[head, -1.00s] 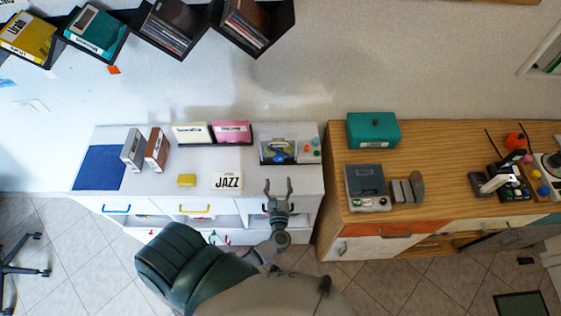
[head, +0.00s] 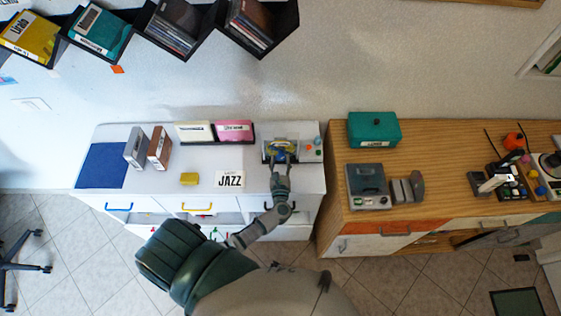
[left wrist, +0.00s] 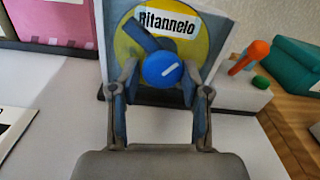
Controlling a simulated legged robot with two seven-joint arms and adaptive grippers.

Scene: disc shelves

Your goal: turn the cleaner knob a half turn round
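The cleaner (head: 309,133) is a light device at the right end of the white cabinet. In the left wrist view its round blue knob (left wrist: 163,69) has a white line slanting slightly up to the right, and sits in front of a yellow and blue disc (left wrist: 205,30) labelled "Ritannelo". My left gripper (head: 283,160) reaches the cleaner's front. In the left wrist view its fingers (left wrist: 161,84) are apart, one on each side of the knob; I cannot tell whether they touch it. My right gripper is not in view.
Yellow and pink cases (head: 233,132) stand to the left, with a JAZZ card (head: 229,179) in front. A wooden cabinet (head: 440,185) with a teal box (head: 373,129) is to the right.

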